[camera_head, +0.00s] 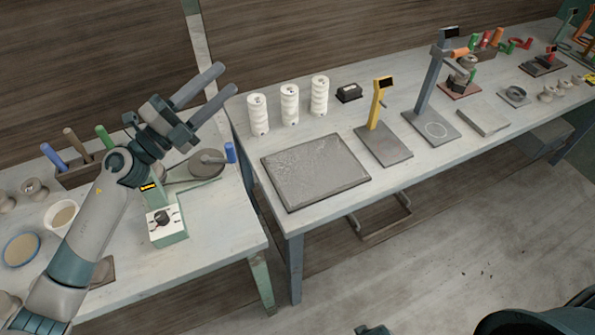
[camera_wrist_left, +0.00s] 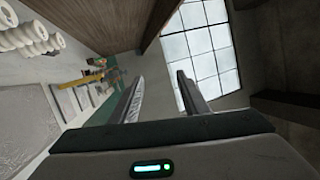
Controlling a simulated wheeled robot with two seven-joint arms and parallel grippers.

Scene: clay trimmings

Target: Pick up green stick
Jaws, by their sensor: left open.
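A green stick (camera_head: 104,136) stands in a brown holder (camera_head: 88,174) on the left table, beside a brown stick (camera_head: 75,143) and a blue stick (camera_head: 53,156). Only its upper part shows; my left arm passes close by and hides some of the holder. My left gripper (camera_head: 221,82) is up above the back of the left table, right of and higher than the green stick, pointing up and right. Its two fingers are apart with nothing between them, as the left wrist view (camera_wrist_left: 160,88) also shows. The green stick does not show in the wrist view. My right gripper does not show.
On the left table are a device with a dark knob (camera_head: 162,217), a round grey disc (camera_head: 206,160) and bowls (camera_head: 62,214). The right table holds a grey slab (camera_head: 314,172), white ribbed cylinders (camera_head: 289,104) and a yellow stand (camera_head: 378,105). A gap separates the tables.

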